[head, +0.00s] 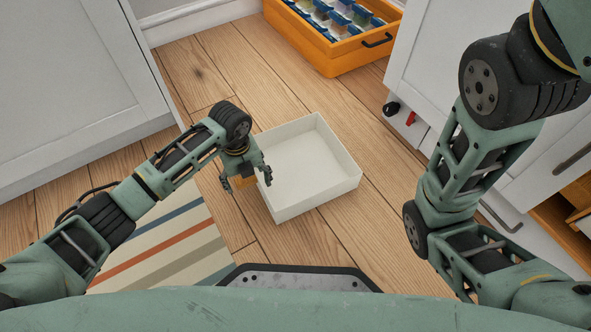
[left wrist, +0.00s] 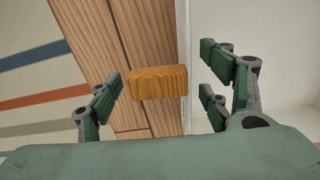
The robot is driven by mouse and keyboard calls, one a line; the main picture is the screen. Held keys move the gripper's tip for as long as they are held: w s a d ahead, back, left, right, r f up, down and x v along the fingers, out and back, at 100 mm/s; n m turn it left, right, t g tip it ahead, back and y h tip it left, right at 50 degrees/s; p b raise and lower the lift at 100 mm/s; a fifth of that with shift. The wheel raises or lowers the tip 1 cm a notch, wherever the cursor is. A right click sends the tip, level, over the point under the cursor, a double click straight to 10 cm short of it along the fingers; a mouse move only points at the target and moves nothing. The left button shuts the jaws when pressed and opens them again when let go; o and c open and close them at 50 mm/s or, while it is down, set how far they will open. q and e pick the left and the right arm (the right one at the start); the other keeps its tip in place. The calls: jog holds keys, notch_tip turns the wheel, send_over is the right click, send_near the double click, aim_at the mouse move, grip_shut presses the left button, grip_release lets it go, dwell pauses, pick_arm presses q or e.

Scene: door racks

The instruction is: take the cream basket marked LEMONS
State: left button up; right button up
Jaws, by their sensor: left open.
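An open, empty cream basket (head: 312,165) shows in the middle of the head view, in front of my base. A wooden block-like handle (left wrist: 157,87) sticks out from its left side. No LEMONS marking shows on the faces I can see. My left gripper (head: 247,182) is at this left side, pointing down. In the left wrist view its open fingers (left wrist: 160,82) lie on either side of the handle, with gaps between. The right finger overlaps the basket's inside in that view. My right arm shows at the right, but its gripper is out of frame.
An orange drawer (head: 330,50) with rows of small packets stands at the back. White cabinets stand at left (head: 70,80) and right (head: 440,70), the right one with a low handle. A striped rug (head: 165,250) lies at lower left. Wooden floor (head: 215,65) is clear behind the basket.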

pick_arm(q)
jog(key=shift+c, duration=0.4)
jog(key=c, duration=1.5)
jog(key=shift+r, duration=0.2)
